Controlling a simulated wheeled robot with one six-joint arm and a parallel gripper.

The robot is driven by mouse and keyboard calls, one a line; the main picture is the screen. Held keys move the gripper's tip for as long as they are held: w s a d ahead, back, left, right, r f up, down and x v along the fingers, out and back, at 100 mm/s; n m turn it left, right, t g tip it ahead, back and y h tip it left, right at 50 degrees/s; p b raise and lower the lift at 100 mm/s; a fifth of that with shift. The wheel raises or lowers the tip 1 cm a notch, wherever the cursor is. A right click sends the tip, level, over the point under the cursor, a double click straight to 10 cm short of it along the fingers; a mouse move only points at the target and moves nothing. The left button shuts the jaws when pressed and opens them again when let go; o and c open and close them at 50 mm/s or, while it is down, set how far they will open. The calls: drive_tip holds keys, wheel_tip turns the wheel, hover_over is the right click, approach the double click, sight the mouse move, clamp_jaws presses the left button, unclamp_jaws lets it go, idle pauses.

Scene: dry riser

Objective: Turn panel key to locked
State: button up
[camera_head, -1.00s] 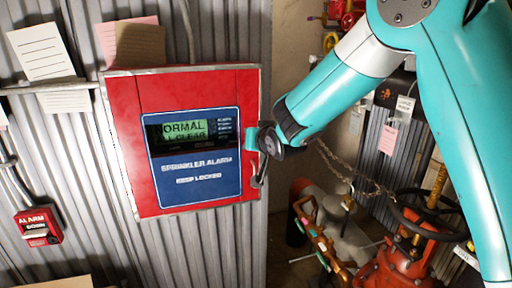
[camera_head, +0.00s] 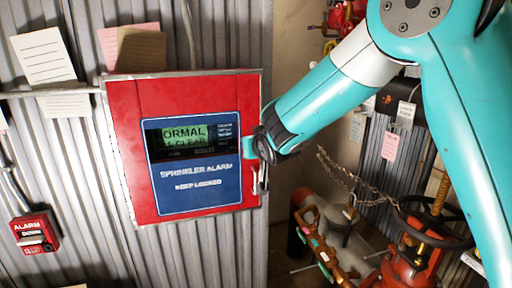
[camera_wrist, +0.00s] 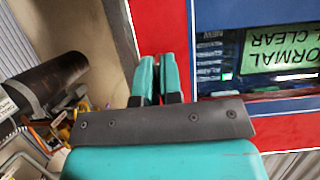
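The red alarm panel (camera_head: 125,150) hangs on the corrugated wall, its blue face (camera_head: 195,185) reading "SPRINKLER ALARM KEEP LOCKED". Its green display (camera_head: 185,135) shows "NORMAL" and a partly covered "CLEAR"; the display also shows in the wrist view (camera_wrist: 285,50). My gripper (camera_head: 252,150) is at the panel's right edge. In the wrist view, my gripper's two teal fingers (camera_wrist: 159,75) lie close together with a narrow gap, over the red panel. A small metal piece (camera_head: 261,182) hangs just below the fingers. The panel key itself is not clearly visible; the fingers may hide it.
A red alarm box (camera_head: 35,233) is on the wall at lower left. Paper notes (camera_head: 45,55) hang above it. Right of the panel are a chain (camera_head: 345,175), a red valve with a dark handwheel (camera_head: 432,225) and an orange rack (camera_head: 325,240). My arm crosses the upper right.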

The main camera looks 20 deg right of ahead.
drive_tip(key=o, duration=0.4)
drive_tip(key=shift+o, duration=0.2)
drive_tip(key=shift+s, duration=0.1)
drive_tip(key=b+v, duration=0.4)
drive_tip(key=v, duration=1.3)
drive_tip(key=shift+s, duration=0.1)
drive_tip(key=s+a+f+n+g+y, duration=0.1)
drive_tip(key=s+f+n+g, duration=0.1)
drive_tip(key=s+f+g, duration=0.2)
drive_tip(key=s+a+f+n+g+y, duration=0.1)
drive_tip(key=s+f+g, duration=0.3)
drive_tip(key=s, duration=0.7)
drive_tip(key=s+a+f+n+g+y, duration=0.2)
drive_tip(key=s+f+n+g, duration=0.2)
drive_tip(key=s, duration=0.3)
drive_tip(key=shift+s+a+g, duration=0.2)
drive_tip(key=shift+s+g, duration=0.2)
drive_tip(key=shift+g, duration=0.4)
